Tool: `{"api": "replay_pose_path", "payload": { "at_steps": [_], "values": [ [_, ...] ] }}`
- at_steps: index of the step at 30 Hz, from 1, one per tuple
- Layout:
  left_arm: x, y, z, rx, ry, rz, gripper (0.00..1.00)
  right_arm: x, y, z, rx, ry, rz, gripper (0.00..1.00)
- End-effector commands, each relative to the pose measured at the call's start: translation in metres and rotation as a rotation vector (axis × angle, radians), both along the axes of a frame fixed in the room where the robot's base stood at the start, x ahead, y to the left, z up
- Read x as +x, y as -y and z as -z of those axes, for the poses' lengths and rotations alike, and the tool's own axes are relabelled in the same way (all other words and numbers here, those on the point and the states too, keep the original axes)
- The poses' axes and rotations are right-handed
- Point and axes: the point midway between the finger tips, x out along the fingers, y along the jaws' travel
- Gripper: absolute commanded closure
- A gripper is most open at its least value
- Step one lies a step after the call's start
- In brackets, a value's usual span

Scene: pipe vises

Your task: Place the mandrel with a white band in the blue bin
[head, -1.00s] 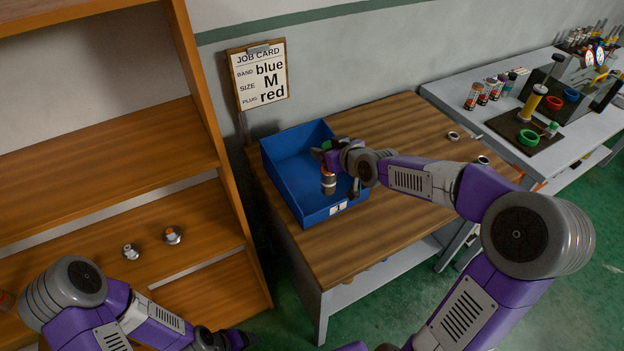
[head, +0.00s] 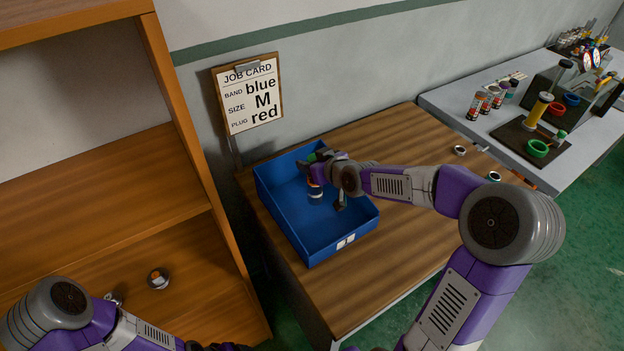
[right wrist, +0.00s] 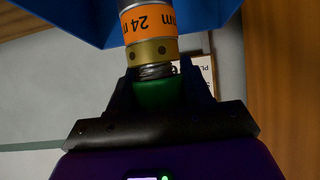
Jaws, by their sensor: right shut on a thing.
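My right gripper (head: 322,166) is over the blue bin (head: 282,222) and shut on a mandrel (head: 316,190). In the right wrist view the gripper (right wrist: 160,92) grips the mandrel's green end. Beyond that the mandrel (right wrist: 150,50) has a gold ring, an orange label reading 24 mm and a grey shaft. In the head view a pale band shows near its lower end. The mandrel hangs inside the bin's outline; I cannot tell whether it touches the floor. My left gripper (head: 218,346) is at the bottom edge, mostly cut off, its jaws unclear.
The bin stands on a wooden table (head: 400,240). A job card (head: 249,93) hangs behind. A shelf (head: 80,200) stands left; a grey workbench (head: 450,105) with several parts stands right.

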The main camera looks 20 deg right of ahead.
Motion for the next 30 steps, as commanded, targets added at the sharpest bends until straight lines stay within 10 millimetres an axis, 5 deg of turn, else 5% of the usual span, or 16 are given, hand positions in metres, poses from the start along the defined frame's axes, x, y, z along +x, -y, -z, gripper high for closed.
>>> {"api": "replay_pose_path", "payload": {
  "at_steps": [9,21,22,26,30],
  "values": [
    [0.000,0.000,0.015,0.000,0.001,0.000,0.20,0.001,0.000,0.044,0.000,0.004,0.000,1.00],
    [0.000,0.000,0.019,0.000,0.001,0.000,0.20,0.001,0.000,0.048,-0.002,0.005,-0.001,1.00],
    [0.000,0.000,0.018,0.000,0.001,0.000,0.20,0.000,0.000,0.049,-0.001,0.001,0.000,0.48],
    [0.000,0.000,0.017,0.000,0.001,0.000,0.20,0.000,0.000,0.048,-0.001,0.001,0.000,0.28],
    [0.000,0.000,0.017,0.000,0.001,0.000,0.20,0.000,0.000,0.048,-0.001,0.001,0.000,0.26]
  ]
}}
